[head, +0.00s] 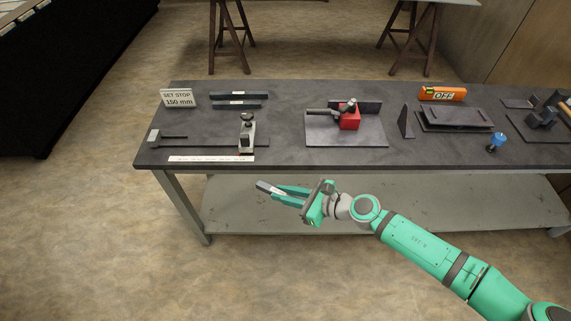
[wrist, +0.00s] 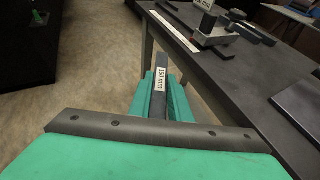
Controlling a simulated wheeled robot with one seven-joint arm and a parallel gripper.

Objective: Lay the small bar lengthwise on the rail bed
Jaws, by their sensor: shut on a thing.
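My gripper (head: 279,192) is shut on a small dark bar (head: 264,186) with a white label. It holds the bar in the air in front of the bench's front edge, below the tabletop in the head picture. In the wrist view the bar (wrist: 161,62) sticks out between the green fingers (wrist: 161,92), its label facing up and ending in "mm". The rail bed (head: 205,141) is a long dark strip at the bench's left front. Bar and rail bed are apart.
A white scale strip (head: 210,159) lies before the rail bed. Behind are a "SET STOP 150 mm" sign (head: 177,97) and two dark labelled bars (head: 238,95). A red-clamp fixture (head: 348,119) stands to the right. The bench edge (head: 300,170) lies between gripper and rail bed.

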